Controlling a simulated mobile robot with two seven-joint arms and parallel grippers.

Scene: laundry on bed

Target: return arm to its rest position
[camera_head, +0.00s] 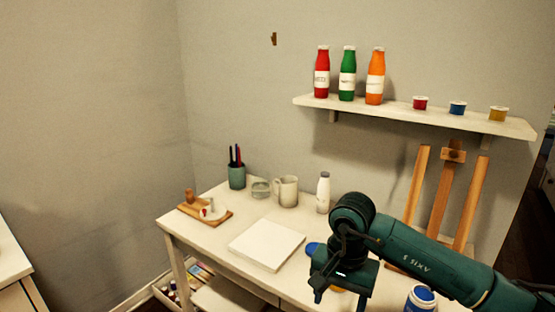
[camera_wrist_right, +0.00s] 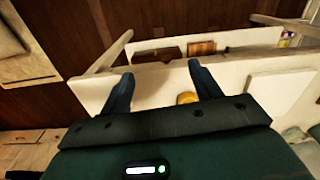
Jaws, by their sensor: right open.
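My right arm (camera_head: 425,256) comes in from the lower right of the head view and is bent over the white desk. Its gripper (camera_head: 340,296) points down above the desk's front part. In the right wrist view the gripper's two fingers (camera_wrist_right: 161,84) are spread apart with nothing held between them. A round yellow thing (camera_wrist_right: 187,98) shows beyond the fingers, close to the right one in the picture; I cannot tell the distance. My left gripper is not in view.
The desk (camera_head: 205,240) holds a white pad (camera_head: 266,245), a mug (camera_head: 287,191), a white bottle (camera_head: 323,192), a pen cup (camera_head: 237,176), a blue-lidded jar (camera_head: 421,300) and a wooden board (camera_head: 187,208). An easel (camera_head: 440,195) stands behind my arm. A wall shelf (camera_head: 390,110) carries bottles and small pots.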

